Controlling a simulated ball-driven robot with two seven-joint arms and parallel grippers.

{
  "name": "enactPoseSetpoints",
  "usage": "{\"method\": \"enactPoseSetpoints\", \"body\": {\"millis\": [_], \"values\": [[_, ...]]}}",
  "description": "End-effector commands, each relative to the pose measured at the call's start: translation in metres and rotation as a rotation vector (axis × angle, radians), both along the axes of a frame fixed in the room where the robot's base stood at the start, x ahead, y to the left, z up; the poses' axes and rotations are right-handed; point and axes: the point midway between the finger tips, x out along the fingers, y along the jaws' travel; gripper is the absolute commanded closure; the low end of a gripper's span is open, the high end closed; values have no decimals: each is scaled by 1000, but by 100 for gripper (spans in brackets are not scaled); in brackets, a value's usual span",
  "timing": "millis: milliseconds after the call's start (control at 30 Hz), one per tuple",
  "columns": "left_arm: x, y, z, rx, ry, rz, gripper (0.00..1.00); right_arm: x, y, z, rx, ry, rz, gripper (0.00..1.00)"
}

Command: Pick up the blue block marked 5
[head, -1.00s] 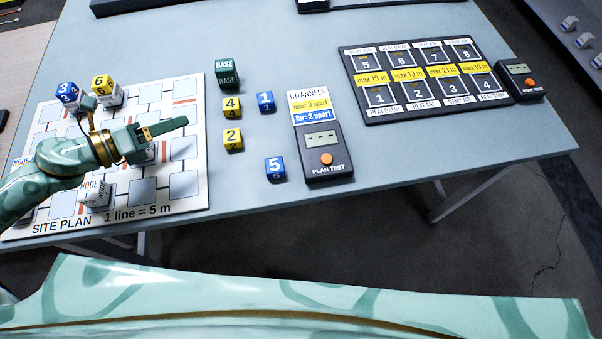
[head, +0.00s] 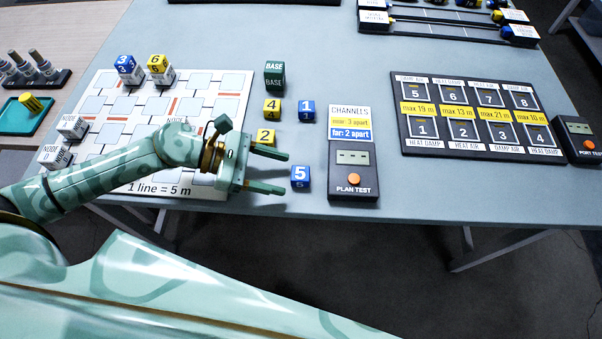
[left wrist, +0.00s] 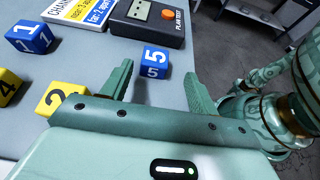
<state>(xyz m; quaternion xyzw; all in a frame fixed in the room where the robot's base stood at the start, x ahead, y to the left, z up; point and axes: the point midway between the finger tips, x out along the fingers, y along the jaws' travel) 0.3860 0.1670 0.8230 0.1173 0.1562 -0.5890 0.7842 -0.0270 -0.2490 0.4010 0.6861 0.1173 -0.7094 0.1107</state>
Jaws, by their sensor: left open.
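The blue block marked 5 (head: 300,177) stands on the table near its front edge, left of the plan tester. In the left wrist view the block (left wrist: 154,62) sits beyond the fingertips, between the lines of the two fingers. My left gripper (head: 286,172) is open and empty, its fingers pointing right toward the block, with a small gap to it. The left wrist view shows the same two fingers (left wrist: 158,80) spread apart. My right gripper is not in view.
A yellow block 2 (head: 265,137) stands close behind the left gripper. A yellow block 4 (head: 271,108), a blue block 1 (head: 307,110) and a green base block (head: 274,76) stand farther back. The plan tester (head: 353,172) is just right of block 5.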

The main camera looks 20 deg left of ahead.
Motion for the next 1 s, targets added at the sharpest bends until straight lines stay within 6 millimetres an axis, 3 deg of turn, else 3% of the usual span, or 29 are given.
{"method": "enactPoseSetpoints", "body": {"millis": [400,667,867,1000], "values": [[21,-45,-18,-1,-1,1,40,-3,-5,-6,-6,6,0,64],[23,-49,-20,1,0,2,40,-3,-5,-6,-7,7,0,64],[22,-49,-19,1,0,2,88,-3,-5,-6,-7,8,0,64],[22,-48,-19,1,0,2,88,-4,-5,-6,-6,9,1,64]]}}
